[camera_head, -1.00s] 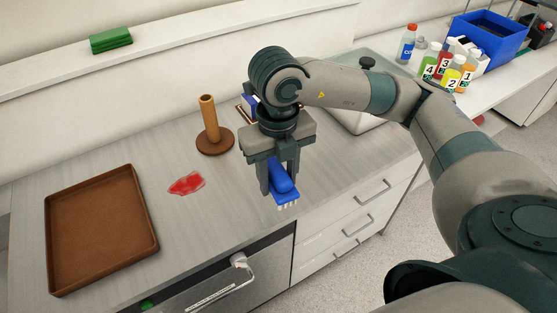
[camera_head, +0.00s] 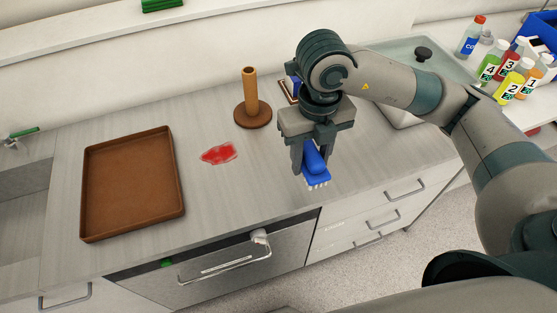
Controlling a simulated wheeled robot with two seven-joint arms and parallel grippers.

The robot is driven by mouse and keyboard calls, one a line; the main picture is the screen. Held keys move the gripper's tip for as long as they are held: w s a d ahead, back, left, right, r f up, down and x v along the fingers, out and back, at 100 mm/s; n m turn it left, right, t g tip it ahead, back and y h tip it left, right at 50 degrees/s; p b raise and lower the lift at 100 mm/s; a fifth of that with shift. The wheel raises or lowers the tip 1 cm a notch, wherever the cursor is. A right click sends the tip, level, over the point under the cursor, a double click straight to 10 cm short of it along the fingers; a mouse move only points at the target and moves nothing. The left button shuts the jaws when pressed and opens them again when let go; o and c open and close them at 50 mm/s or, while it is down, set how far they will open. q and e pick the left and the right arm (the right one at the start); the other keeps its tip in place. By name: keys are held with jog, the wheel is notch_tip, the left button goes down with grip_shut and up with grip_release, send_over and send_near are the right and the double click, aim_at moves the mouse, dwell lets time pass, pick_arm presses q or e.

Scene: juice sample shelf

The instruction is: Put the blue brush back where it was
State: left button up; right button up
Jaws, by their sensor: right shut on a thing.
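The blue brush (camera_head: 315,164) with white bristles is held between the fingers of my right gripper (camera_head: 312,160), bristles facing down. The gripper is over the front part of the grey counter, right of a red stain (camera_head: 218,153). I cannot tell whether the bristles touch the counter. My left gripper is not in view. A small blue thing on a brown-edged base (camera_head: 289,90) shows partly behind my right gripper; most of it is hidden.
A brown tray (camera_head: 180,205) lies on the left of the counter. A wooden paper-roll holder (camera_head: 251,100) stands behind the stain. A sink (camera_head: 401,117) is to the right, with numbered bottles (camera_head: 512,79) beyond. A green block (camera_head: 161,4) sits on the ledge.

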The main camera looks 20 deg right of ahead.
jog(key=p, duration=0.2)
send_over(278, 171)
notch_tip(278, 171, down, 5)
jog(key=shift+w+f, duration=0.1)
jog(key=shift+f, duration=0.05)
jog(key=shift+f+p, duration=1.15)
jog(key=shift+f, duration=0.85)
